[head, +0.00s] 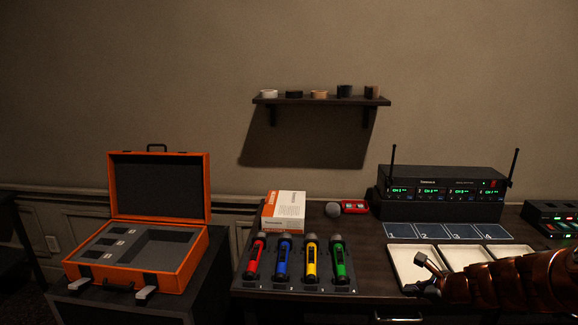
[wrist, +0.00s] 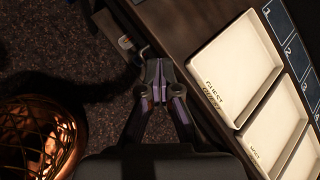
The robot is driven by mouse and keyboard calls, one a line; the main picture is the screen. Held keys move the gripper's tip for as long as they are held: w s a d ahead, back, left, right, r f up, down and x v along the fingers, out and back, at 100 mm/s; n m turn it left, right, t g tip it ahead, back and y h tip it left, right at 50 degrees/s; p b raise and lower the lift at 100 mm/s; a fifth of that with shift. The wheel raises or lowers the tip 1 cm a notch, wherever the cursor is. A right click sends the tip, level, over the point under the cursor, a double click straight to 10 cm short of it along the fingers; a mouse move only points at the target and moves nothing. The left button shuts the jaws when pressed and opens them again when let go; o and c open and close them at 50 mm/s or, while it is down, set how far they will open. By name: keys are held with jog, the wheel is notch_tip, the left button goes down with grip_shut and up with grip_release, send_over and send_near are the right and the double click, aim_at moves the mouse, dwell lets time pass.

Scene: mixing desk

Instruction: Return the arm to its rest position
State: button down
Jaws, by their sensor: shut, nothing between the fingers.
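My gripper (wrist: 158,75) is shut and empty in the wrist view. It points down beside the desk's front edge, with dark carpet beneath its fingertips. In the head view my copper-coloured arm (head: 505,284) reaches in from the right edge. My gripper (head: 424,277) there is low at the right, in front of the cream trays, and the arm hides part of them. No object is in the fingers.
Cream trays (head: 409,264) lie near the desk's front edge, one marked GUEST (wrist: 233,70). Four-slot mat (head: 440,232) and receiver (head: 440,182) stand behind. An open orange case (head: 195,262) is farther left. A shelf (head: 322,101) hangs above.

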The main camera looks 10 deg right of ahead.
jog(key=s+a+r+n+g+y, duration=0.1)
jog(key=s+a+r+n+g, duration=0.15)
jog(key=a+n, duration=0.4)
jog(key=s+a+r+n+g+y+p, duration=0.1)
jog(key=s+a+r+n, duration=0.2)
jog(key=a, duration=0.6)
jog(key=s+a+r+n+g+y, duration=0.1)
jog(key=s+a+n+g, duration=0.1)
jog(key=s+a+n, duration=0.45)
jog(key=s+a+r+n+g+h+p, duration=0.2)
jog(key=s+n+g+h, duration=0.3)
jog(key=s, duration=1.6)
jog(key=n+h, duration=0.1)
jog(key=n, duration=0.4)
jog(key=shift+s+n, duration=0.4)
jog(key=shift+r+g, duration=0.1)
jog(key=shift+g, duration=0.15)
